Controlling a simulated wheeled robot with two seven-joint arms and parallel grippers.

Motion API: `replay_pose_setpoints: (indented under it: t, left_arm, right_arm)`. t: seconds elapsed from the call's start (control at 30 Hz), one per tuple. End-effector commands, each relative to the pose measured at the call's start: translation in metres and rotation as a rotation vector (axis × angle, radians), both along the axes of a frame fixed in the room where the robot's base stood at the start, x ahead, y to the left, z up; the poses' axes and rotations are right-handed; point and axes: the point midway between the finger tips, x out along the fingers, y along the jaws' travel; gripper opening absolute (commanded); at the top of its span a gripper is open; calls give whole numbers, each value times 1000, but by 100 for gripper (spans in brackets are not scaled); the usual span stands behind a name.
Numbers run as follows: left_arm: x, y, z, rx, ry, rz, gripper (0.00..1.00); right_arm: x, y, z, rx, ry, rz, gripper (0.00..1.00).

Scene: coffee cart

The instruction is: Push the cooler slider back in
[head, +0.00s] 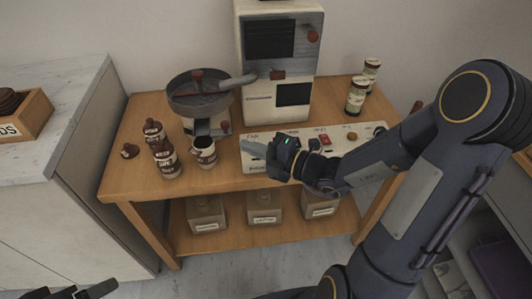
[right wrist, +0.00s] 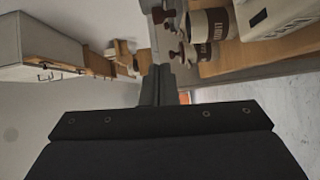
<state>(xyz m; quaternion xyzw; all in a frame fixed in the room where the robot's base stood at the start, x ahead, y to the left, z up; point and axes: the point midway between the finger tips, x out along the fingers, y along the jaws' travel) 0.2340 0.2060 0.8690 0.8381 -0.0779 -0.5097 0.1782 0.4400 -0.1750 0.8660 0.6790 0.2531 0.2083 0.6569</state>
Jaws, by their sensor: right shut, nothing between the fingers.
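The cooler is a round dark pan (head: 205,92) on a pale base, left of the cream roaster (head: 283,65). A small red-brown knob (head: 226,127) sticks out low on the base's right side; it looks like the slider's handle, but how far out it sits I cannot tell. My right gripper (head: 252,147) is shut and empty, pointing left over the white panel, in front of and to the right of the knob. Its shut fingers also show in the right wrist view (right wrist: 163,85). My left gripper (head: 88,291) shows only partly at the bottom left; its jaws are unclear.
The white button panel (head: 355,135) lies under my right forearm. Two cans (head: 357,95) stand at the back right.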

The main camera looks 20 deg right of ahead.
Motion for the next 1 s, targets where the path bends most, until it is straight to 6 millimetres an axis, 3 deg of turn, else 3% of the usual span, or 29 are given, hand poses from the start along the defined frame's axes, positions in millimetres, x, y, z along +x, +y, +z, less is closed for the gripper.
replay_pose_setpoints:
  t: [0.17, 0.4, 0.87, 1.0]
  left_arm:
    - [0, 0, -9, 0, 0, 0, 73]
    - [0, 0, -10, 0, 0, 0, 73]
    - [0, 0, -10, 0, 0, 0, 73]
    - [0, 0, 4, 0, 0, 0, 73]
  right_arm:
    - [29, 25, -4, 1, -1, 6, 0]
    - [61, 19, -5, 1, 1, 0, 0]
    - [68, 17, -5, -1, 1, 0, 0]
    - [80, 14, 0, 1, 2, 0, 0]
